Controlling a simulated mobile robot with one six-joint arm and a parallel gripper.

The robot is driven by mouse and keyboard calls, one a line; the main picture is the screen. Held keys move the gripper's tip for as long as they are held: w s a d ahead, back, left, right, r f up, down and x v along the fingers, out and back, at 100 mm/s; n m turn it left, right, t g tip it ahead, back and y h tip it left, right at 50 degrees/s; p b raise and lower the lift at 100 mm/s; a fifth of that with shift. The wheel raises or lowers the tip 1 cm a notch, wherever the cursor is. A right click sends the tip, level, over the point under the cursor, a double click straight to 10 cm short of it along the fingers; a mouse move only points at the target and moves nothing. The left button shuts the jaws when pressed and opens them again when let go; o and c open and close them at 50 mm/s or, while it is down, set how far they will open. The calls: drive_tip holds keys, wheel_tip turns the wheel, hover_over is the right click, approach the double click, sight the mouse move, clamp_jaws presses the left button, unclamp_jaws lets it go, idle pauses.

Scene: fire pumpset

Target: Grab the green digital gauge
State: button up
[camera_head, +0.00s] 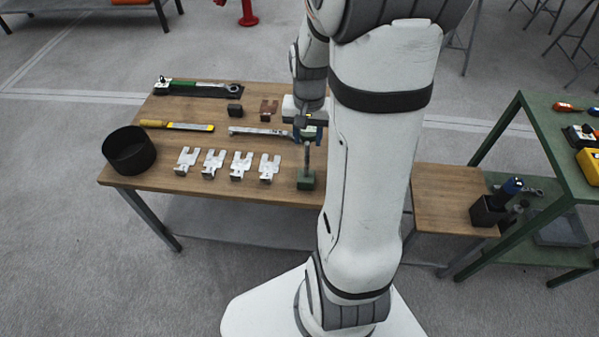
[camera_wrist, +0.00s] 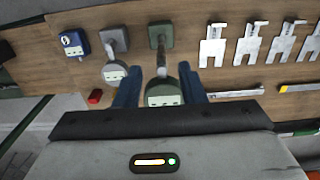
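The green digital gauge (camera_wrist: 164,93) has a small light display and sits on a stem from a green block base (camera_wrist: 160,34). In the wrist view, my gripper's two blue fingers (camera_wrist: 160,87) stand on either side of the gauge. The left finger shows a gap to it, and the right finger looks close to its edge; I cannot tell if it touches. In the head view, my gripper (camera_head: 310,126) is over the table at the upright stem, with the green base (camera_head: 306,180) below on the table's front edge. My arm hides part of this area.
A grey gauge (camera_wrist: 114,72) on a grey base and a blue device (camera_wrist: 73,43) stand beside the green one. Several metal fork plates (camera_head: 213,160) lie on the wooden table (camera_head: 165,183). A black round bin (camera_head: 129,151) stands at its left corner.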

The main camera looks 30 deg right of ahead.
sight(307, 142)
drive_tip(key=f, duration=0.4)
drive_tip(key=w+f, duration=0.1)
drive_tip(key=f, duration=0.1)
drive_tip(key=shift+d, duration=0.2)
drive_tip(key=shift+w, duration=0.1)
clamp_jaws()
drive_tip(key=shift+r, duration=0.1)
idle(1.0)
